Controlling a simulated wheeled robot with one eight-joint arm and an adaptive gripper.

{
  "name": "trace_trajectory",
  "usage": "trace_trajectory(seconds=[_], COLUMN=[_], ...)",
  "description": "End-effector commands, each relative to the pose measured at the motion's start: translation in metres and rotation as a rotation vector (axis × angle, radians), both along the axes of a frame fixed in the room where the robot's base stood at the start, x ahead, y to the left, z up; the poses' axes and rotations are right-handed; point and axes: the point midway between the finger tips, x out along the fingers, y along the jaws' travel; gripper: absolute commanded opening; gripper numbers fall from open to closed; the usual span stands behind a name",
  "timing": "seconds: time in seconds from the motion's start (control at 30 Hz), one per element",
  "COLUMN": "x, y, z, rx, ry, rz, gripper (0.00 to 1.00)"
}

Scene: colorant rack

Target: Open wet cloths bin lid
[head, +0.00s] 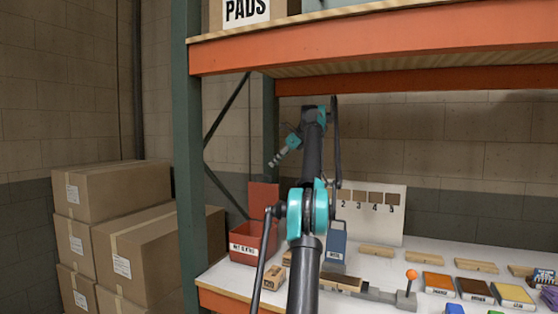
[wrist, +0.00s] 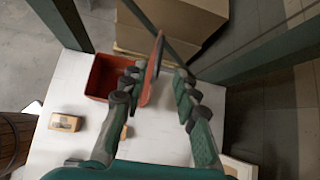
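The red wet cloths bin (head: 250,242) stands at the left end of the white shelf top, its label facing front. Its red lid (head: 263,199) stands upright at the back of the bin, so the bin is open. In the wrist view the bin (wrist: 101,77) shows its open inside, and the lid (wrist: 152,72) appears nearly edge-on. My gripper (head: 273,162) is above the lid in the head view. In the wrist view my gripper (wrist: 158,76) is open, with the lid showing between its fingers; I cannot tell whether they touch it.
A small wooden block (wrist: 66,122) lies near the bin. A blue container (head: 335,243) stands right of my arm, before a numbered board (head: 378,212). Green posts (head: 188,150) and an orange upper beam (head: 370,42) frame the rack. Cardboard boxes (head: 112,190) are stacked left.

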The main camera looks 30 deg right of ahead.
Motion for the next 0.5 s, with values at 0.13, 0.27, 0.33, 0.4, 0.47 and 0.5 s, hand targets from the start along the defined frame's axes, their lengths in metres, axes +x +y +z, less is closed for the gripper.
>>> trace_trajectory(seconds=[0.13, 0.27, 0.33, 0.4, 0.47, 0.5], x=[-0.0068, -0.0103, -0.0111, -0.0114, -0.0115, -0.0114], y=[-0.004, -0.0053, -0.0056, -0.0057, -0.0056, -0.0056], z=[0.0067, 0.0093, 0.0099, 0.0101, 0.0102, 0.0101], rx=[0.001, 0.001, 0.001, 0.001, 0.001, 0.001], ry=[0.0, 0.001, 0.0, 0.0, 0.0, 0.0], rz=[-0.001, -0.001, -0.001, -0.001, -0.001, -0.001], gripper=[0.3, 0.3, 0.3, 0.3, 0.3, 0.3])
